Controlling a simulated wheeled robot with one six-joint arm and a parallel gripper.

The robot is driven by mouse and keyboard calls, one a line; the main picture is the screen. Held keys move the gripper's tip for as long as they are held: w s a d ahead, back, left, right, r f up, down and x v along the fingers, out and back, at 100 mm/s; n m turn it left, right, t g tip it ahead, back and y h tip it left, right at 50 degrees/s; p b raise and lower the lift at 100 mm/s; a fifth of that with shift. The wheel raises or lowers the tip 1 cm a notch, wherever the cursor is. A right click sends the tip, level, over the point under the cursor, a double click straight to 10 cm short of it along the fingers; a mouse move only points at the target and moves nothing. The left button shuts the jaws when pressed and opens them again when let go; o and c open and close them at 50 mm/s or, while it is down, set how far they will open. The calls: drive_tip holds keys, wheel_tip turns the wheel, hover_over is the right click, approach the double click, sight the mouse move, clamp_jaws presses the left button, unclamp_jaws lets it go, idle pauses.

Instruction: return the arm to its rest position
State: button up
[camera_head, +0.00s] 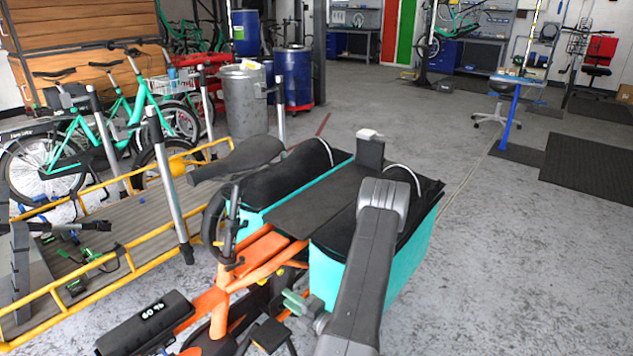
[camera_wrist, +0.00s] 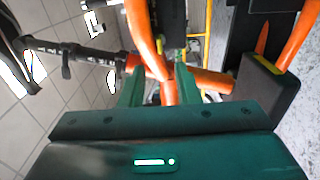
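My gripper (camera_wrist: 158,78) shows in the wrist view as two green fingers standing apart, with no object visibly held. An orange bike frame tube shows between and beyond them; I cannot tell how close it is. In the head view my gripper's green fingers (camera_head: 295,301) are low in the middle, beside the orange cargo bike (camera_head: 265,255). My dark grey arm (camera_head: 368,265) rises from the bottom edge in front of the bike's turquoise pannier box (camera_head: 325,280). Part of the gripper is hidden by the arm.
A yellow-railed cargo platform (camera_head: 100,237) stands at the left, with upright grey posts. A black saddle (camera_head: 237,158) is close to the bike's bags. A grey bin (camera_head: 243,100) and blue barrels (camera_head: 295,75) stand behind. The floor at the right (camera_head: 530,270) is clear.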

sight(265, 282)
drive_tip(key=b+x, duration=0.1)
drive_tip(key=x, duration=0.9)
drive_tip(key=shift+w+a, duration=0.2)
drive_tip(key=shift+s+d, duration=0.1)
drive_tip(key=shift+d, duration=0.05)
drive_tip(key=p+v, duration=0.2)
drive_tip(key=v, duration=1.1)
drive_tip(key=b+x, duration=0.2)
drive_tip(key=x, duration=1.1)
drive_tip(key=shift+a, duration=0.25)
drive_tip(key=shift+r+n+b, duration=0.15)
drive_tip(key=shift+n+b, duration=3.7)
drive_tip(key=shift+n, duration=5.15)
